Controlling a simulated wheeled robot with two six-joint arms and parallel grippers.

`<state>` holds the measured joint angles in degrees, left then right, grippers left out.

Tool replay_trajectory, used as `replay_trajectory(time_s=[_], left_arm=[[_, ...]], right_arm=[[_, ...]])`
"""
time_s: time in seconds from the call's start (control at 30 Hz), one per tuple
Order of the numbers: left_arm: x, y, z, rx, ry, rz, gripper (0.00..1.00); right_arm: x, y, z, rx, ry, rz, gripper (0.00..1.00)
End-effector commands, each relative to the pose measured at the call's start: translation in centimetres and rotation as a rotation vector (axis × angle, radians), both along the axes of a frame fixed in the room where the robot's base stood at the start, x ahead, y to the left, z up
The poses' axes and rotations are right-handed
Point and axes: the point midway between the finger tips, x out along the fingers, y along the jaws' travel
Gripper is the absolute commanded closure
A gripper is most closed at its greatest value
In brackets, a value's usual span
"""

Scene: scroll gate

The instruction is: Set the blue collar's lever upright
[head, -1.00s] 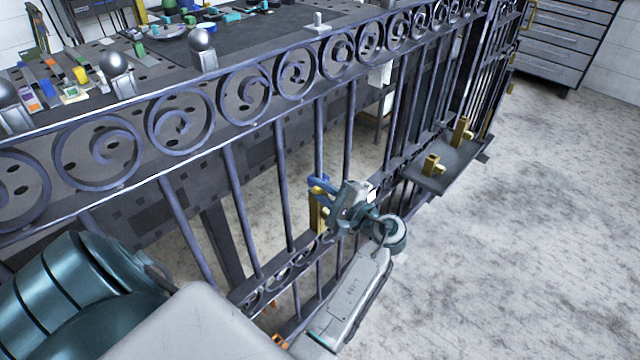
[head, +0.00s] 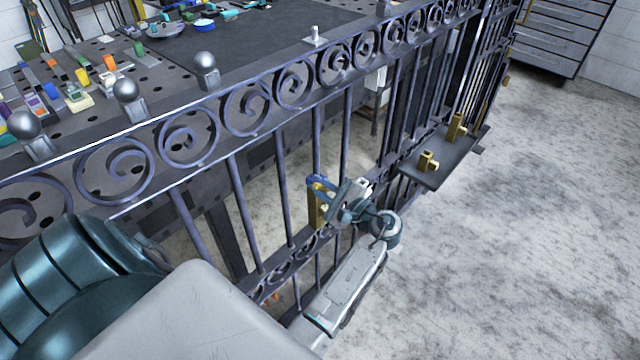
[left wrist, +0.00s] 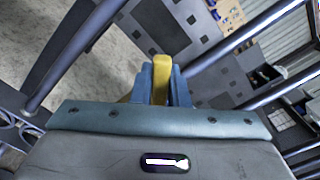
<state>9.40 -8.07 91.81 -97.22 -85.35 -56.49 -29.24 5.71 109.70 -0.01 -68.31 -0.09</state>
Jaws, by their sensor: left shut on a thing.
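A blue part (head: 318,183) sits at an upright bar of the dark iron gate, with a brass-yellow lever (head: 316,206) beside and below it. I cannot tell how much of this blue is the collar and how much is my fingertips. My left gripper (head: 328,191) reaches the bar from the front right. In the left wrist view its two blue fingers (left wrist: 161,88) are shut on the yellow lever (left wrist: 161,72), whose rounded end shows between them. The collar is not clearly visible there, and the lever's exact tilt is hard to judge. My right gripper is out of view.
The gate's scroll-topped rail (head: 250,110) and bars stand close around my left gripper. A grey shelf (head: 437,168) with brass fittings juts out from the gate farther right. A cluttered workbench (head: 170,75) stands behind. The floor (head: 530,240) at right is clear.

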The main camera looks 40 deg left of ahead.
Motion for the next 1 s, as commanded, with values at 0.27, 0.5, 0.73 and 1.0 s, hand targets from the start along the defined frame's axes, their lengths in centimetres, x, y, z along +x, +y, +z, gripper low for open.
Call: replay_trajectory(time_s=[0.27, 0.5, 0.73, 1.0], left_arm=[[0.01, 0.00, -0.04, -0.001, 0.005, 0.000, 1.00], [0.01, 0.00, -0.04, -0.001, 0.005, 0.000, 0.76], [0.01, 0.00, -0.03, 0.000, 0.005, -0.001, 0.64], [0.17, 0.23, 0.06, 0.000, 0.005, -0.002, 0.64]], right_arm=[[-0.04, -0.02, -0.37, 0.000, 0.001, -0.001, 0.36], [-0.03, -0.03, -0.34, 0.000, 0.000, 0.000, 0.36], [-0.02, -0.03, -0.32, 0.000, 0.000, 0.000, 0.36], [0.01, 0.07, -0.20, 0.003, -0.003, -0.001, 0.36]])
